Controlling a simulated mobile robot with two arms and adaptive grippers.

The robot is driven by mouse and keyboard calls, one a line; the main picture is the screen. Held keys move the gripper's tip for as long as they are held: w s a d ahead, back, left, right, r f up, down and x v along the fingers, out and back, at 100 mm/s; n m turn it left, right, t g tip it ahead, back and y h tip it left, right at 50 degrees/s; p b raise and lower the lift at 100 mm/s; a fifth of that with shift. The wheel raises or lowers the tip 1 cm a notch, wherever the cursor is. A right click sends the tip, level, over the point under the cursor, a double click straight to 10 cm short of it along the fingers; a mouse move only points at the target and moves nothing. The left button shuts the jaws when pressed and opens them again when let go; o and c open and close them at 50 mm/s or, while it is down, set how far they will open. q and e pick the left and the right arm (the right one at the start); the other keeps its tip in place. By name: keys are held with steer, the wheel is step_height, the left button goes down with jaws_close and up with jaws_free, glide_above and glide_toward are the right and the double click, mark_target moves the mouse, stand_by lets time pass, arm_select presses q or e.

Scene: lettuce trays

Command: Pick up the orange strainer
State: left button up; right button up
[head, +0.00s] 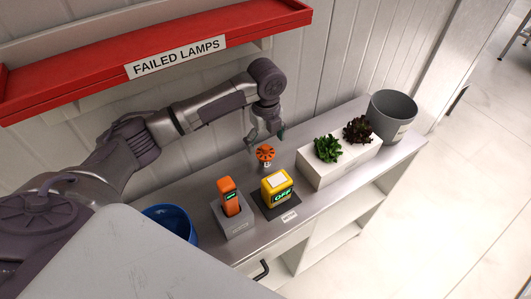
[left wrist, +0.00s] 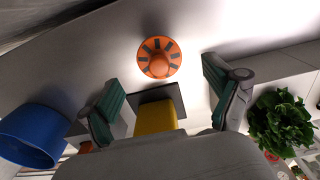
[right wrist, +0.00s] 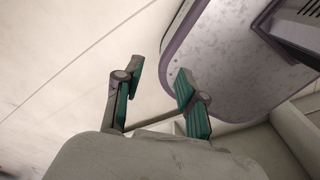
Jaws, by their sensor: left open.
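The orange strainer (head: 265,153), a small round disc with dark slots, is on the grey counter near the wall. It also shows in the left wrist view (left wrist: 159,45), with a rounded knob in the middle. My left gripper (head: 266,136) is above and just behind it in the head view, open and empty. In the left wrist view the strainer appears between and beyond the spread fingertips (left wrist: 161,76), apart from both. My right gripper (right wrist: 158,78) is open and empty in the right wrist view and is not seen in the head view.
A yellow device (head: 276,185) on a dark mat and an orange device in a grey holder (head: 236,222) stand in front of the strainer. A white planter (head: 335,169) with two lettuces and a grey bucket (head: 390,115) are right. A blue bucket (head: 170,222) is left. A red shelf (head: 60,85) hangs above.

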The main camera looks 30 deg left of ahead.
mark_target(265, 146)
arm_select(q)
step_height(265, 146, down, 4)
steer(key=shift+a+f+p, duration=0.1)
steer(key=shift+a+p, duration=0.05)
steer(key=shift+p, duration=0.6)
steer(key=shift+w+f, duration=0.1)
steer(key=shift+f, duration=0.5)
steer(key=shift+c, duration=0.9)
steer(key=c, duration=0.8)
steer(key=shift+c, duration=1.4)
arm_select(e)
steer(key=shift+w+a+r, duration=0.2)
steer(key=shift+w+r, duration=0.25)
steer(key=shift+w, duration=0.2)
steer(key=shift+w+a+r, duration=0.2)
steer(key=shift+w+r, duration=0.2)
steer(key=shift+w, duration=0.2)
